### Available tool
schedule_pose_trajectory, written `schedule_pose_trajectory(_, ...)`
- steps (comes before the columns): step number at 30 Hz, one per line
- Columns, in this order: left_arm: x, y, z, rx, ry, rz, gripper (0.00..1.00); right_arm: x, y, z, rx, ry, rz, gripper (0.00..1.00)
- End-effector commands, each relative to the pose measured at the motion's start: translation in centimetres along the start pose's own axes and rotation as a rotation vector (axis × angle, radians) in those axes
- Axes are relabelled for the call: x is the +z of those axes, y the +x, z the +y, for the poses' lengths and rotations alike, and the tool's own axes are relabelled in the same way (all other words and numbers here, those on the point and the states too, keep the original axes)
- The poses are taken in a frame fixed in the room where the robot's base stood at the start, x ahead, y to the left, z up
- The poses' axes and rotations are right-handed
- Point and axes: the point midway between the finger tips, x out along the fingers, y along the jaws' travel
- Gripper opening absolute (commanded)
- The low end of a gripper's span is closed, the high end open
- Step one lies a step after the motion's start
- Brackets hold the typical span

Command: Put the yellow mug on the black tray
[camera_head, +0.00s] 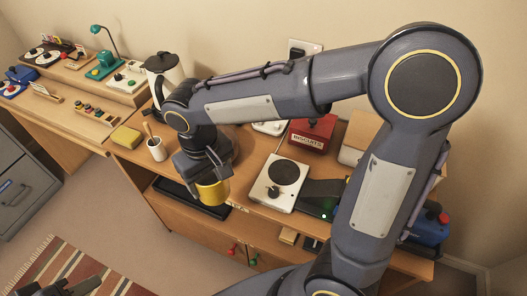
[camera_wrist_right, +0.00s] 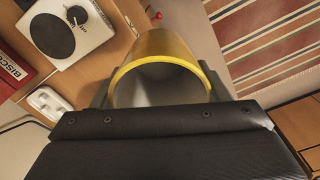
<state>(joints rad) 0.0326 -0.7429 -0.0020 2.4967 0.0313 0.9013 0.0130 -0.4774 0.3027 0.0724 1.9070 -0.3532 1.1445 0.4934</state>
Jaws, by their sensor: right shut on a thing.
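The yellow mug (camera_head: 212,193) is held by my right gripper (camera_head: 208,172), in front of the wooden desk's edge in the head view. In the right wrist view, the mug (camera_wrist_right: 162,52) sits between the two fingers, with its yellow rim towards the camera. A black tray (camera_head: 172,189) lies low at the desk's front, behind and below the mug. The arm and mug hide part of it, and I cannot tell the gap between mug and tray. My left gripper (camera_head: 70,288) shows only partly at the bottom left, away from the mug.
A white hot plate (camera_head: 270,193) and a red biscuit tin (camera_head: 312,134) stand on the desk at right. A cup with utensils (camera_head: 156,149), a yellow block (camera_head: 126,137) and a white coffee pot (camera_head: 165,72) stand at left. A striped rug (camera_head: 75,270) covers the floor.

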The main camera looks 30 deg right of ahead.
Motion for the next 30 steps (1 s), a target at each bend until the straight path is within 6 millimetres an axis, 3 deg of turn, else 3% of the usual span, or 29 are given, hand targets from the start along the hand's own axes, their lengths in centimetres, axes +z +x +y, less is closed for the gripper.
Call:
schedule_pose_trajectory(8,-0.6,-1.1,0.5,0.0,0.0,0.0,0.36,-3.2,2.9,6.2,0.001,0.008,-0.005,0.37)
schedule_pose_trajectory(12,-0.6,-1.2,0.6,0.0,0.0,0.0,0.36,-4.2,5.7,8.4,0.001,0.003,-0.006,0.37)
schedule_pose_trajectory(24,-0.8,-1.6,0.7,0.0,0.0,0.0,0.36,-5.7,9.5,11.1,0.001,0.002,-0.004,0.37)
schedule_pose_trajectory(30,-0.8,-1.5,0.7,0.0,0.0,0.0,0.36,-5.7,12.1,11.0,0.001,0.001,-0.002,0.37)
